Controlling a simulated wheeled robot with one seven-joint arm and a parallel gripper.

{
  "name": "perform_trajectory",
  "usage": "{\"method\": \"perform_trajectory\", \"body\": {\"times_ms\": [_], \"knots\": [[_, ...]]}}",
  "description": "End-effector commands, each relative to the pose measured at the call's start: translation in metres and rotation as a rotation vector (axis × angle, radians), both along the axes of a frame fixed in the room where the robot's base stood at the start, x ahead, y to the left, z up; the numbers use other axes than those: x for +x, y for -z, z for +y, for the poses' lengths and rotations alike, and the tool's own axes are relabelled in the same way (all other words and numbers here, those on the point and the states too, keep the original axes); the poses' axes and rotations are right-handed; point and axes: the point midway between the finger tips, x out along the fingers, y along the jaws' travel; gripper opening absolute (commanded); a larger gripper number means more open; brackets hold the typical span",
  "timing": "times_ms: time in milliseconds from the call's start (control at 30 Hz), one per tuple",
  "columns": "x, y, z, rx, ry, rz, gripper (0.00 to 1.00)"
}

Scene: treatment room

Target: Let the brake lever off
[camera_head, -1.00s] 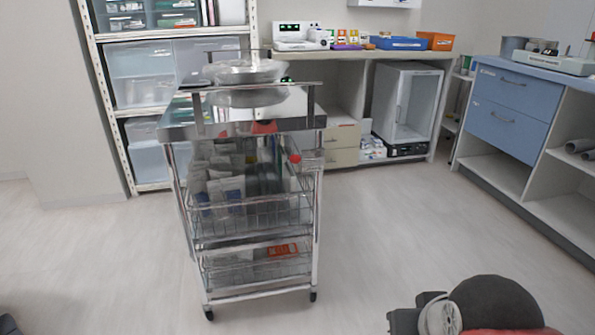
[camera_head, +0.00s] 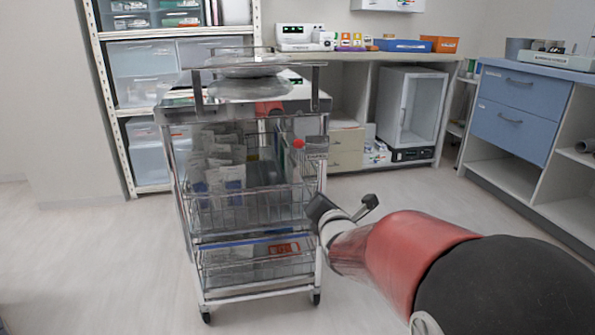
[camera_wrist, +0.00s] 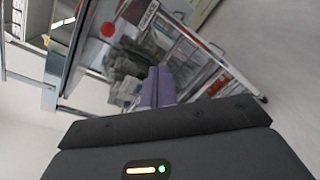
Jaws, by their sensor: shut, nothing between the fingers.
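A metal trolley (camera_head: 250,119) stands ahead. A red round knob (camera_head: 299,144) sits at its right front side, under the top, with a small grey label plate (camera_head: 316,155) beside it. The knob looks like the end of the brake lever; the rest of the lever is not clear. In the wrist view the red knob (camera_wrist: 108,30) is at the upper left, apart from my gripper (camera_wrist: 157,86). My gripper's fingers are together and empty. In the head view my arm's end is right of the trolley, lower than the knob.
The trolley holds wire baskets (camera_head: 255,210) with packets, and clear bowls (camera_head: 247,72) on top. A shelf (camera_head: 178,35) and a counter (camera_head: 365,55) stand behind. A blue drawer cabinet (camera_head: 519,95) is at right. Floor between trolley and cabinet is clear.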

Motion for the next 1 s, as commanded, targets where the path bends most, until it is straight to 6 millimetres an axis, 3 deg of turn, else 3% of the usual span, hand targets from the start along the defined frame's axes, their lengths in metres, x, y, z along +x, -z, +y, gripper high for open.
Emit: {"method": "perform_trajectory", "body": {"times_ms": [33, 100, 300, 733, 1000], "knots": [[0.005, 0.006, 0.017, -0.114, -0.029, -0.074, 0.0], [0.008, 0.002, 0.031, -0.243, -0.051, -0.167, 0.0], [0.01, -0.006, 0.05, -0.411, -0.07, -0.293, 0.0], [0.016, -0.007, 0.051, -0.418, -0.069, -0.297, 0.0], [0.063, -0.01, 0.062, -0.419, -0.067, -0.296, 0.0]]}}
